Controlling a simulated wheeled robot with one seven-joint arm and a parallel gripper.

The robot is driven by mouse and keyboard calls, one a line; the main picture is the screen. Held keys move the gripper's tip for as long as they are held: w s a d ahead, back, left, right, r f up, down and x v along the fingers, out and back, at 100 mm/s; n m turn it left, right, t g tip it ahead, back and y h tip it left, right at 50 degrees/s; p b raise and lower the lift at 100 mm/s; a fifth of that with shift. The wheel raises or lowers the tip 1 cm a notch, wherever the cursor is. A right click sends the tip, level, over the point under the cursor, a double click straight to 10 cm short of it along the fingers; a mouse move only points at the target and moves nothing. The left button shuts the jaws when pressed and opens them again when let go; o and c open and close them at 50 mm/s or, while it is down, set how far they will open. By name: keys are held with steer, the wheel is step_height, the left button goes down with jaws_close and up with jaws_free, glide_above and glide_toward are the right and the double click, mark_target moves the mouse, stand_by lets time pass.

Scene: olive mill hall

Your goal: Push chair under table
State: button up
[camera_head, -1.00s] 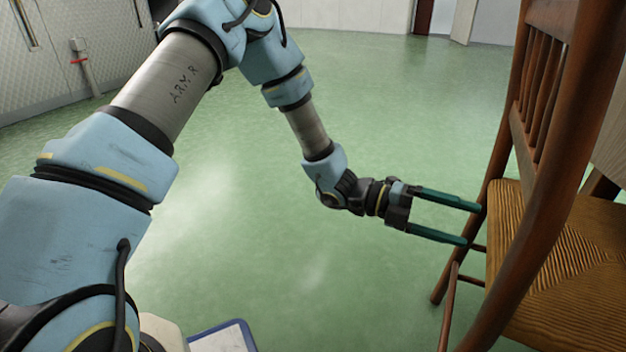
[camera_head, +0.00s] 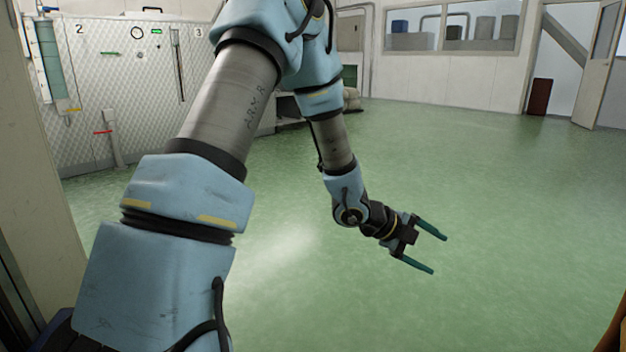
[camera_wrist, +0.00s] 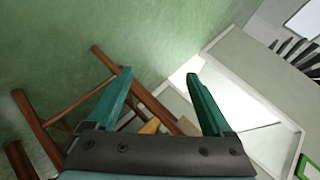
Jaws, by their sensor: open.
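My gripper (camera_head: 438,255) is open and empty above the green floor in the head view, its two teal fingers pointing right and down. In the wrist view the open fingers (camera_wrist: 160,74) reach in from the bottom. The wooden chair (camera_wrist: 35,125) shows there at left and behind the fingers, as brown legs and rungs with a bit of yellowish seat between the fingers. My gripper hides part of it. In the head view only a brown sliver (camera_head: 614,325), likely the chair, shows at the lower right edge. A pale grey slab at right (camera_wrist: 238,62) may be the table; I cannot tell.
The green floor (camera_head: 500,180) is clear ahead and to the right. A panelled wall with gauges (camera_head: 140,90) stands at left. An open door (camera_head: 597,65) and a reddish-brown upright object (camera_head: 540,96) are at the back right. A pale post (camera_head: 40,180) is close at left.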

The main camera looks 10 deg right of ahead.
steer(key=w+a+r+n+t+y+p, duration=0.1)
steer(key=w+a+r+n+t+y, duration=0.25)
steer(key=w+a+n, duration=0.55)
steer(key=a+r+n+t+y+p, duration=0.25)
steer(key=a+n+y, duration=0.4)
steer(key=a, duration=1.25)
steer(key=s+a+r+n+g+y+p, duration=0.15)
steer(key=s+a+r+n+g, duration=0.35)
steer(key=s+a+n, duration=0.9)
step_height(320, 180, up, 38)
steer(key=w+d+p, duration=0.1)
steer(key=w+p, duration=0.1)
steer(key=p, duration=3.6)
steer(key=shift+w+d+f+t, duration=0.15)
steer(key=shift+w+d+t, duration=0.05)
steer(key=shift+t, duration=0.2)
steer(key=shift+n+h, duration=0.25)
